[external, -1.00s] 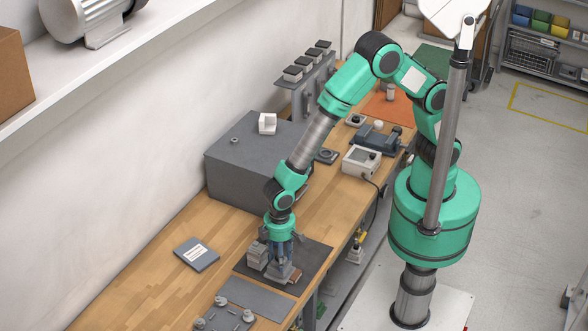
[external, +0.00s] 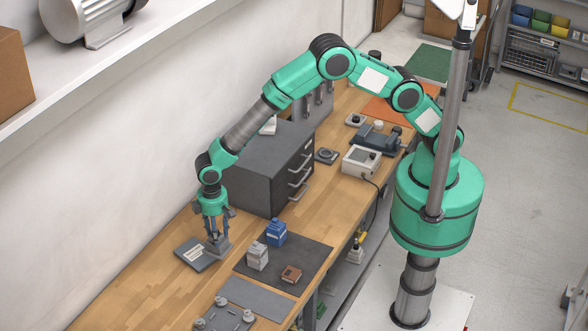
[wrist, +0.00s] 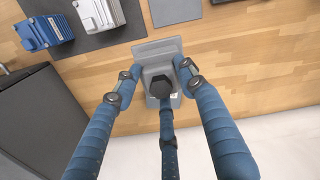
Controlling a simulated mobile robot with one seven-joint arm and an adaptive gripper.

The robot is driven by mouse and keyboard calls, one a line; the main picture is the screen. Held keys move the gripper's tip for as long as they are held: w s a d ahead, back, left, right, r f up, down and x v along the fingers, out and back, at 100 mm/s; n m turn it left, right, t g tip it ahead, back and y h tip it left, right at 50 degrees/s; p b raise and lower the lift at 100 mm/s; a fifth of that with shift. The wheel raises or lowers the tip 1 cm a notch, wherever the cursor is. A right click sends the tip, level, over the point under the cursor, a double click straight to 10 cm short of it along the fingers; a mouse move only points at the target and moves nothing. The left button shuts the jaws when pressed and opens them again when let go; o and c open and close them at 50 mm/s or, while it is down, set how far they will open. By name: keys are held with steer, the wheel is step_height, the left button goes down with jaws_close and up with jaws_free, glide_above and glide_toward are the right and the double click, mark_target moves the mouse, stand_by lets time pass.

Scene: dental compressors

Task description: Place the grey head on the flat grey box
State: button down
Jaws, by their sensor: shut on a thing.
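My gripper (external: 213,234) is shut on the grey head (external: 218,247), a grey block with a wider flat plate at one end. In the external view the head is at the right edge of the flat grey box (external: 193,256), which lies on the bench and has a white label. I cannot tell whether the head touches the box or hangs above it.
A dark mat (external: 310,262) holds a blue unit (external: 276,233), a light grey unit (external: 257,256) and a small brown part (external: 291,274). A grey drawer cabinet (external: 262,170) stands behind. A grey plate (external: 255,298) lies in front. Bare bench (external: 150,290) surrounds the box.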

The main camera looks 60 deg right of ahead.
steer(key=w+d+p, duration=0.1)
steer(key=w+p, duration=0.1)
steer(key=w, duration=0.7)
steer(key=shift+d+r, duration=0.2)
steer(key=shift+r, duration=0.2)
steer(key=shift+w, duration=0.1)
steer(key=shift+f+p, duration=0.45)
steer(key=shift+f, duration=2.5)
steer(key=shift+f+p, duration=0.4)
steer(key=shift+f, duration=1.65)
steer(key=shift+f, duration=0.1)
steer(key=c, duration=1)
jaws_free()
steer(key=shift+f, duration=0.1)
steer(key=shift+c, duration=0.2)
